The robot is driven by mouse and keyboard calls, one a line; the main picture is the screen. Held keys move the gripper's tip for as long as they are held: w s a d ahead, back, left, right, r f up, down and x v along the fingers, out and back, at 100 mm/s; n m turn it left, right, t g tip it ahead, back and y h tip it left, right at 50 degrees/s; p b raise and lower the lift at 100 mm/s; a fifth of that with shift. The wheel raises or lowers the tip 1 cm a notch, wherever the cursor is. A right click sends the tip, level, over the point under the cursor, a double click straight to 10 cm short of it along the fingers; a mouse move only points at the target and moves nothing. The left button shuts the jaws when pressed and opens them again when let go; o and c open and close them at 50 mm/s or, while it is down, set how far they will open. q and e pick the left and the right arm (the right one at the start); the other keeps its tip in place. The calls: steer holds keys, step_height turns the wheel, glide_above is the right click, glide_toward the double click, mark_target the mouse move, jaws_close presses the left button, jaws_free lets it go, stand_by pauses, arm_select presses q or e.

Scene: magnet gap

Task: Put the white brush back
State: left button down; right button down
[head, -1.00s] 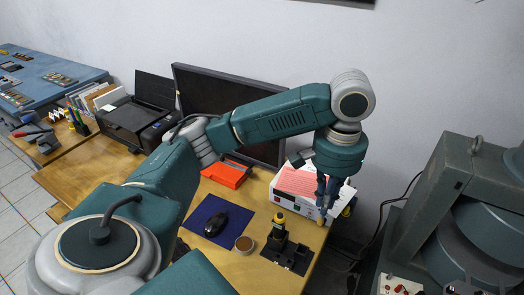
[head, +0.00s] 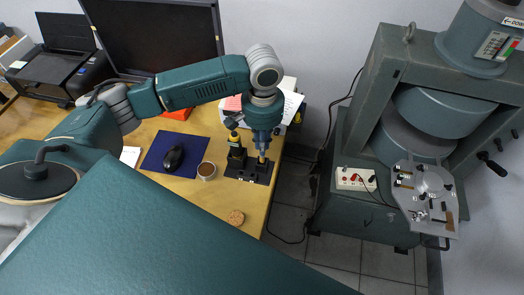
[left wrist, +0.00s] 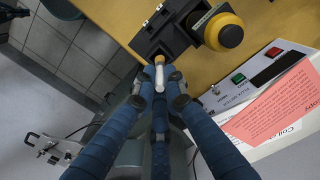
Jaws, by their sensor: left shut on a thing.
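My left gripper (head: 262,148) is shut on the white brush, over the right part of a black stand (head: 243,177) on the wooden table. In the left wrist view the white brush (left wrist: 171,76) shows between the blue fingertips (left wrist: 160,88), with a tan end (left wrist: 159,60) pointing at the edge of the black stand (left wrist: 150,38). I cannot tell whether that end is in the stand or just above it. A black device with a yellow top (head: 235,139) stands upright on the stand's left. My right gripper is not in view.
A white box (head: 290,103) with papers is behind the gripper. A brown-filled cup (head: 206,170), a blue mat (head: 159,161) with a mouse and a cork disc (head: 236,217) are on the table. The table ends just right of the stand; a large grey machine (head: 372,130) stands beyond.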

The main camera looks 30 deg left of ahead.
arm_select(q)
step_height(320, 180, down, 4)
steer(key=shift+f, duration=0.15)
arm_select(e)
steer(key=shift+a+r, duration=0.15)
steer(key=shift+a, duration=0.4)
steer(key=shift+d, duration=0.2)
arm_select(q)
steer(key=c, duration=1.8)
jaws_free()
steer(key=shift+f, duration=0.1)
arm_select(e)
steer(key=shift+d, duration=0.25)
arm_select(q)
step_height(320, 180, up, 11)
steer(key=shift+f+b, duration=0.1)
steer(key=shift+b, duration=0.35)
steer(key=shift+r, duration=0.75)
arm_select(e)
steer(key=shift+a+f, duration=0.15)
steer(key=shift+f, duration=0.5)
